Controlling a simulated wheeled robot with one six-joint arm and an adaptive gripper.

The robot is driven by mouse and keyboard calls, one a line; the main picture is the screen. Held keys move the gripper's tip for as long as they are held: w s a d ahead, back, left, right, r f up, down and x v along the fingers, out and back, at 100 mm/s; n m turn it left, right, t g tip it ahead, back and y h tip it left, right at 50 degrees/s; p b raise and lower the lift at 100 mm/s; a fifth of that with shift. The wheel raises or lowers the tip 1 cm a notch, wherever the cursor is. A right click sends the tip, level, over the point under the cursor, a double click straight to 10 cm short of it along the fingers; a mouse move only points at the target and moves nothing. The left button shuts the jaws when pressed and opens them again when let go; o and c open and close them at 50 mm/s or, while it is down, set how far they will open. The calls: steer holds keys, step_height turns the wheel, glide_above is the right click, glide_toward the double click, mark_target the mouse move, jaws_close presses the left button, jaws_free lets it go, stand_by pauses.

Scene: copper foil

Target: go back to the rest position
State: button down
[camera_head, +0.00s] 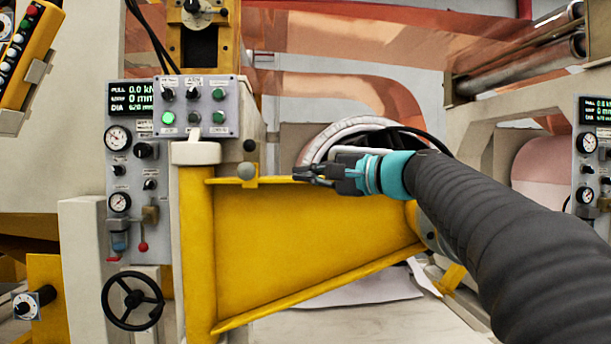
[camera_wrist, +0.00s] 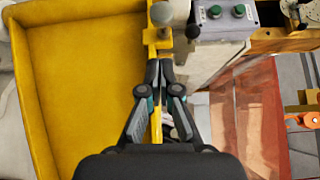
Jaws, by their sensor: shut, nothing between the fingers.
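My gripper (camera_head: 300,173) is at the end of my dark, ribbed arm, which comes in from the lower right in the head view. It points left, just above the top edge of the yellow bracket (camera_head: 300,230). In the wrist view my gripper (camera_wrist: 159,64) has its fingertips together with nothing between them. A round grey knob (camera_head: 246,171) on the bracket's top edge is a short way left of the fingertips. The knob also shows in the wrist view (camera_wrist: 161,15), beyond the fingertips. I cannot tell whether the gripper touches the bracket.
A grey switch box (camera_head: 196,107) with a lit green button is at upper left. A panel with gauges (camera_head: 131,175) and a black handwheel (camera_head: 132,301) stand at the left. Copper foil (camera_head: 400,45) runs across the back. A pale ring (camera_head: 345,130) is behind my gripper.

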steer(key=s+d+f+n+g+h, duration=0.15)
steer(key=f+h, duration=0.25)
steer(key=f, duration=0.7)
steer(key=s+d+f+g+h, duration=0.1)
steer(key=s+d+f+h, duration=0.15)
steer(key=f, duration=0.75)
steer(key=s+d+f+n+g+h+p, duration=0.1)
steer(key=s+d+f+n+h, duration=0.1)
steer(key=s+f, duration=0.3)
steer(key=s+d+f+n+g+h+p, duration=0.1)
steer(key=s+f, duration=0.4)
steer(key=s, duration=0.7)
steer(key=s+d+f+n+g+h+p, duration=0.1)
steer(key=s+d+f+n+h+p, duration=0.1)
steer(key=s+f, duration=0.4)
steer(key=s+d+n+h, duration=0.1)
steer(key=s+h, duration=0.1)
steer(key=s, duration=0.1)
steer(key=shift+n+p, duration=0.35)
steer(key=shift+s+h, duration=0.1)
steer(key=shift+h, duration=0.15)
